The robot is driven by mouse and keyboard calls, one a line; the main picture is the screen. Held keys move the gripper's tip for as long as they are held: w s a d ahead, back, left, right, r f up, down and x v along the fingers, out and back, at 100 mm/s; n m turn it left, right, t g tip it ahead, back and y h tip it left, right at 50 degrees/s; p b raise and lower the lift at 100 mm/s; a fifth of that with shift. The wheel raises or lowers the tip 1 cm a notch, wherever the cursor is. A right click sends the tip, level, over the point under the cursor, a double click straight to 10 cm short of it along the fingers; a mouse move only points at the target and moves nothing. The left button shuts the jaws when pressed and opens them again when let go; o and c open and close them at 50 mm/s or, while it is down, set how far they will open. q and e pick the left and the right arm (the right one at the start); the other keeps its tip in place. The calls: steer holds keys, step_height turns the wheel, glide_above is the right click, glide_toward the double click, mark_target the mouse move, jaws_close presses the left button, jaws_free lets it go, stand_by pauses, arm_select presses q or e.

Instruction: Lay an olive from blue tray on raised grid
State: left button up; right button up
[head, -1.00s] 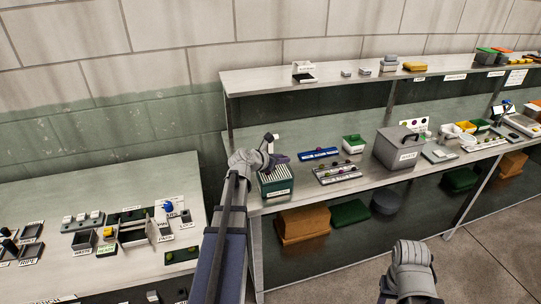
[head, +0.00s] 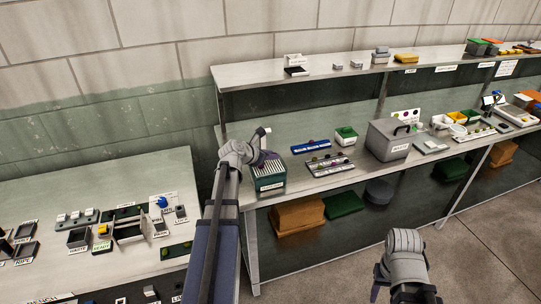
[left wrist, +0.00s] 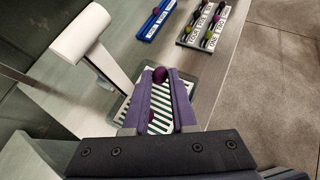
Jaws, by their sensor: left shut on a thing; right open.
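The raised grid (head: 268,184) is a dark green box with white slats on top, near the left end of the bench. The slats show under the fingers in the left wrist view (left wrist: 168,124). My left gripper (head: 270,157) is over it, shut on a dark purple olive (left wrist: 160,75) at its fingertips. Whether the olive touches the slats I cannot tell. Another dark reddish spot shows between the fingers, unclear. The blue tray (head: 310,148) lies right of the grid; a purple olive (left wrist: 156,10) is in it. My right gripper (head: 385,284) is open, low in front of the bench.
A white-headed post (left wrist: 80,32) stands close to the left gripper. Right of the grid are a labelled tray with several olives (head: 330,164), a green-and-white box (head: 346,136) and a grey lidded box (head: 388,141). A shelf (head: 340,75) runs above the bench.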

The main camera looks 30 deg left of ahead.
mark_target(271, 169)
arm_select(q)
steer(key=shift+f+b, duration=1.55)
steer(key=shift+f, duration=0.3)
steer(key=o, duration=1.2)
steer(key=shift+o, duration=0.2)
steer(key=shift+r, duration=0.15)
step_height(271, 169, up, 7)
steer(key=p, duration=0.7)
